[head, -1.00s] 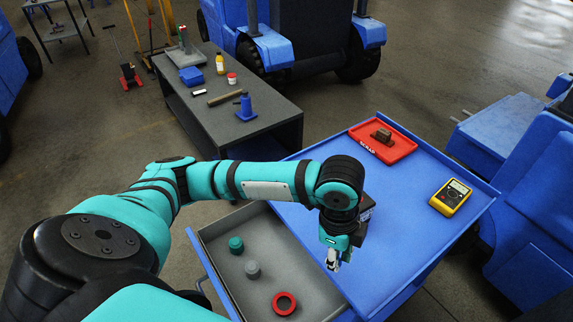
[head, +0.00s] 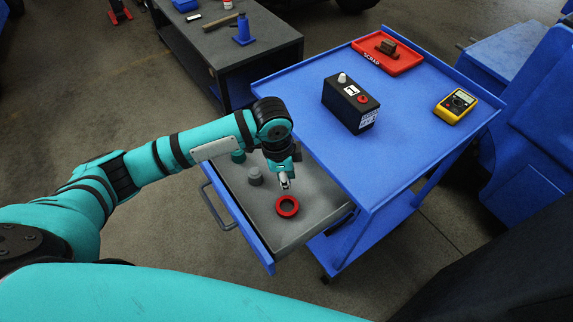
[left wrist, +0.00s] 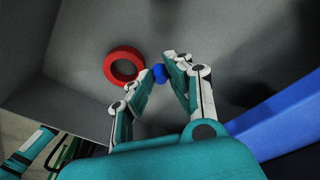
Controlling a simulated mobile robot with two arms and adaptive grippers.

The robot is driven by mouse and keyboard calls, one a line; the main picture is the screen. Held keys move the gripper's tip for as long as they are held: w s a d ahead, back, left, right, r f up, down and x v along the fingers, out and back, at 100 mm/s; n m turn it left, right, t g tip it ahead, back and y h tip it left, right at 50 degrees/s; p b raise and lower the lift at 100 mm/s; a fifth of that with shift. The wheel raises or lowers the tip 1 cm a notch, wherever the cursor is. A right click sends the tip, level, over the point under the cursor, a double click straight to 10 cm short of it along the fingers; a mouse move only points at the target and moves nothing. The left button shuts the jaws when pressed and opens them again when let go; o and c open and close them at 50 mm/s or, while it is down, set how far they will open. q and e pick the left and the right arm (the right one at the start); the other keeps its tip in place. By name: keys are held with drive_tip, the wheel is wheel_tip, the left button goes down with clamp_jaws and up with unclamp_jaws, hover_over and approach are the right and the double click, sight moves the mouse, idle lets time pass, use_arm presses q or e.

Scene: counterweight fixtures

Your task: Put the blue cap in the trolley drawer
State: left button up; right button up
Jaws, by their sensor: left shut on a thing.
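The blue cap (left wrist: 159,73) is between the fingertips of my left gripper in the left wrist view. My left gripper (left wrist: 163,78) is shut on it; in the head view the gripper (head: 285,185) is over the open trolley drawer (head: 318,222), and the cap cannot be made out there. Whether the cap touches the drawer floor I cannot tell. The blue trolley (head: 420,140) has its drawer pulled out to the left. A red ring (head: 287,206) lies in the drawer near the gripper; it also shows in the left wrist view (left wrist: 108,67). My right gripper is not in view.
A grey cap (head: 255,176) and a teal cap (head: 238,157) stand in the drawer. A black battery (head: 349,104), a red scrap tray (head: 372,63) and a yellow multimeter (head: 455,106) are on the trolley top. A dark bench (head: 262,55) stands behind.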

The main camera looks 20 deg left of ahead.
use_arm(q)
drive_tip(key=w, duration=0.1)
drive_tip(key=w+a, duration=0.1)
drive_tip(key=w, duration=0.3)
drive_tip(key=shift+w+a+f, duration=0.1)
drive_tip(key=shift+a+f, duration=0.05)
drive_tip(key=shift+f, duration=0.1)
drive_tip(key=shift+w+a+f, duration=0.1)
drive_tip(key=shift+w+f, duration=0.1)
drive_tip(key=shift+f, duration=0.7)
drive_tip(key=shift+w+f, duration=0.15)
drive_tip(key=shift+f, duration=0.75)
drive_tip(key=o, duration=0.6)
drive_tip(key=shift+f, duration=0.15)
drive_tip(key=shift+o, duration=0.2)
wheel_tip(320, 180, up, 12)
drive_tip(key=a, duration=0.1)
drive_tip(key=shift+s+a+p, duration=0.15)
drive_tip(key=shift+s+p, duration=0.15)
